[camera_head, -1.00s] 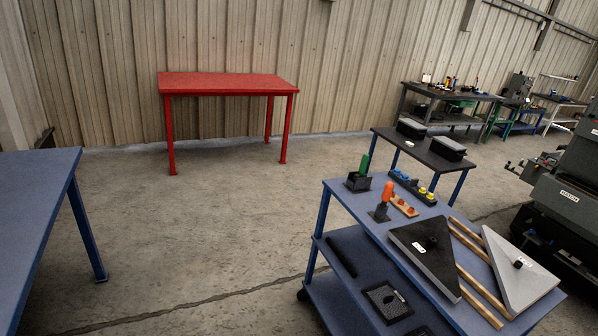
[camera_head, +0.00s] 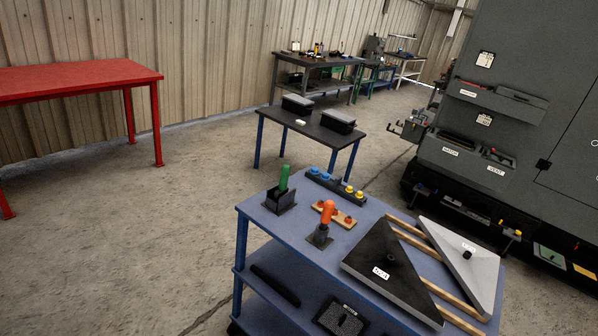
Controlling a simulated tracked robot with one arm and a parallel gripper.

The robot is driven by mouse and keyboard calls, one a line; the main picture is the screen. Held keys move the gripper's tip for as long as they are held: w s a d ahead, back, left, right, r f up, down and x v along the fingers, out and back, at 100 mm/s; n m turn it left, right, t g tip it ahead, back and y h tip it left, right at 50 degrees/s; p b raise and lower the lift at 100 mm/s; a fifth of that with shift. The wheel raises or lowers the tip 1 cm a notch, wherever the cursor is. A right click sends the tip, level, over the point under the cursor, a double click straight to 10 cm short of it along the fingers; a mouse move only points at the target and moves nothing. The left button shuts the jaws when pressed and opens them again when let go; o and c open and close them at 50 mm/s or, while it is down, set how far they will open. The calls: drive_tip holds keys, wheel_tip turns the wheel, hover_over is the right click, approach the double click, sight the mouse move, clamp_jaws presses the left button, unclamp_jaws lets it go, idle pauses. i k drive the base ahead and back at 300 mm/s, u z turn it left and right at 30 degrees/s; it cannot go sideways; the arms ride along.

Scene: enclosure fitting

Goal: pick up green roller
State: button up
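The green roller (camera_head: 284,178) stands upright in a small black holder (camera_head: 280,200) near the far left corner of the blue cart (camera_head: 262,218). Only its upper part shows above the holder. An orange-handled tool (camera_head: 327,212) stands in another dark holder, in front and to the right of it. My gripper is not in the picture, so its fingers and distance to the roller are hidden.
The cart also bears a rack with blue and yellow pieces (camera_head: 336,186), a wooden block (camera_head: 334,214), a black panel (camera_head: 391,270) and a grey panel (camera_head: 462,262) on wooden strips. A dark table (camera_head: 309,128) stands behind. A large grey machine (camera_head: 530,120) fills the right. Floor at left is clear.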

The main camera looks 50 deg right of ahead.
sight(283, 188)
drive_tip(key=z, duration=0.45)
drive_tip(key=i, duration=1.1)
drive_tip(key=z, duration=1.25)
drive_tip(key=i, duration=0.75)
drive_tip(key=z, duration=0.35)
drive_tip(key=k, duration=0.85)
drive_tip(key=z, duration=0.2)
drive_tip(key=i, duration=0.85)
drive_tip(key=u, duration=0.05)
